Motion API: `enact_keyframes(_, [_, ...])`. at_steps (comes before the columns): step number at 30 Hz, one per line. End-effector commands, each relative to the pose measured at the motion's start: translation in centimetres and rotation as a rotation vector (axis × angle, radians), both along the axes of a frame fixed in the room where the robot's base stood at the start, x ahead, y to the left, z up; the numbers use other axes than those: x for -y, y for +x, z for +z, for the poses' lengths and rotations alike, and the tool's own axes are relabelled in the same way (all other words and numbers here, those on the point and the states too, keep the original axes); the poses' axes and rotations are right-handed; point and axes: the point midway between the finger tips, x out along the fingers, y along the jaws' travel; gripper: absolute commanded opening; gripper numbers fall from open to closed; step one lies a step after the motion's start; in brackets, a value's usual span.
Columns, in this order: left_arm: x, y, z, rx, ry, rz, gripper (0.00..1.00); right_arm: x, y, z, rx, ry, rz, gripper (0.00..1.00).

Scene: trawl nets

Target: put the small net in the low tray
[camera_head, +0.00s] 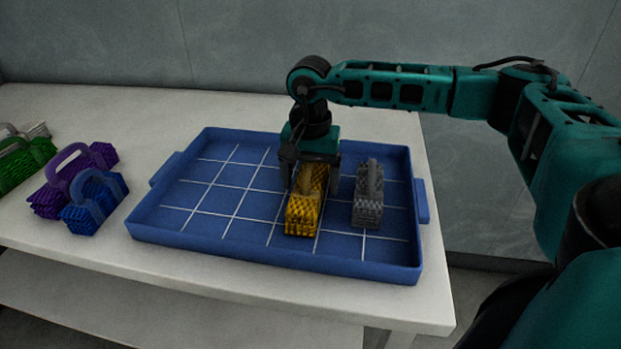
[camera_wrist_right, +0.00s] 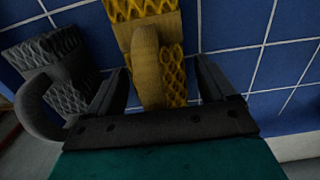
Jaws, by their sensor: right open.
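The low blue tray (camera_head: 180,246) with a white grid on its floor sits on the table. A yellow net bundle with a tan handle (camera_head: 304,216) rests in it, right of the middle. A grey net bundle (camera_head: 367,210) stands in the tray to its right. My right gripper (camera_head: 312,182) is over the yellow net, fingers pointing down. In the right wrist view its open fingers stand on either side of the yellow net's handle (camera_wrist_right: 147,60), with gaps. The grey net (camera_wrist_right: 48,65) is beside them there. Which net is the small one is not clear. My left gripper is not in view.
Left of the tray on the white table (camera_head: 150,110) stand a blue net (camera_head: 92,203), a purple net (camera_head: 72,175), a green net (camera_head: 25,160) and a pale one (camera_head: 30,130). The tray's left part is empty. A grey wall (camera_head: 250,45) rises behind.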

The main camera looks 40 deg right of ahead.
Motion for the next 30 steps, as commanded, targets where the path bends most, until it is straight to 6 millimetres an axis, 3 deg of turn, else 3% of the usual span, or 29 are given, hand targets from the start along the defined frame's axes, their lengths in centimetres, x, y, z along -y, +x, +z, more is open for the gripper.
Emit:
enact_keyframes(15, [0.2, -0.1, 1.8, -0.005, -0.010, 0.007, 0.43, 0.0, 0.1, 10.1, 0.004, 0.000, 0.001, 0.84])
enact_keyframes(21, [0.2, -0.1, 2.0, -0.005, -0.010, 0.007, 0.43, -0.1, 0.1, 11.6, 0.002, 0.001, 0.001, 0.84])
enact_keyframes(30, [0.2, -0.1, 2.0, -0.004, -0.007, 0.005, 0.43, 0.0, 0.1, 11.7, 0.002, 0.001, 0.001, 0.84])
